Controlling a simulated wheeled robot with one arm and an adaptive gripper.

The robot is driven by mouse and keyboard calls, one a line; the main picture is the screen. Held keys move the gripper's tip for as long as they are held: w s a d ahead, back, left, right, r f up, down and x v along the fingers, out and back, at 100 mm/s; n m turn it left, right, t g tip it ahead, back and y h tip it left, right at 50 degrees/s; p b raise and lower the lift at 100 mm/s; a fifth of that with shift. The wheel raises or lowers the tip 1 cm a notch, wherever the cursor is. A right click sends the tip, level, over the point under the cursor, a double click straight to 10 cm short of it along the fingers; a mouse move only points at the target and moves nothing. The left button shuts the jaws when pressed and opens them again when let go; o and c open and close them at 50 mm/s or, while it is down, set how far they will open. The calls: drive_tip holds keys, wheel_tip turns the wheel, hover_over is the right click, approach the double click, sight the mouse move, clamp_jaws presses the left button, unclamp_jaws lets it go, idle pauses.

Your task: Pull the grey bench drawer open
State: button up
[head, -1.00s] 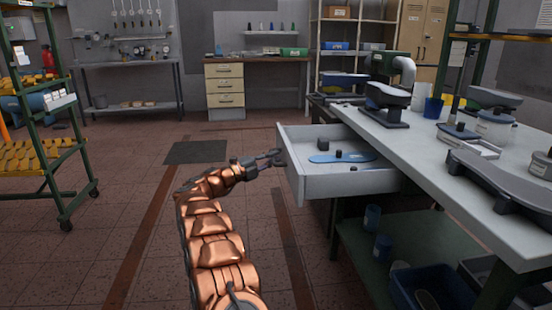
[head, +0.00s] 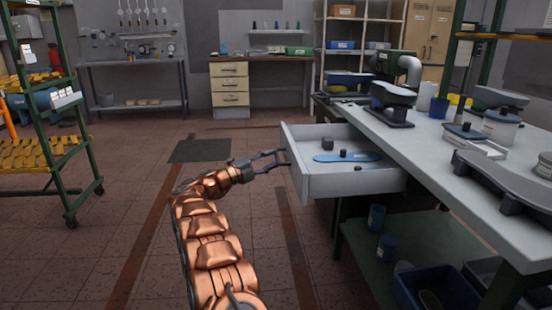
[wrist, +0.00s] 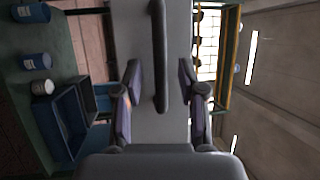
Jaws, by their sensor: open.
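The grey bench drawer (head: 345,184) stands pulled well out from under the bench top, its inside showing from above. A blue flat shape (head: 347,157) and small dark blocks lie in it. My gripper (head: 281,159) is at the drawer's front face, on its left side in the head view. In the wrist view the open fingers (wrist: 159,75) stand either side of the dark bar handle (wrist: 158,40), with a gap on both sides. The pale drawer front (wrist: 173,40) lies behind the handle. The fingertips are small in the head view.
The bench top (head: 425,150) carries shoe lasts and a machine (head: 390,100). A green lower shelf (head: 375,255) holds cups and a blue bin (head: 437,290). A green rack (head: 55,150) stands at left. The floor left of the drawer is clear, with a dark mat (head: 200,151).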

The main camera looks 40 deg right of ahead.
drive_tip(key=w+a+f, duration=0.1)
drive_tip(key=a, duration=0.8)
drive_tip(key=shift+f, duration=0.3)
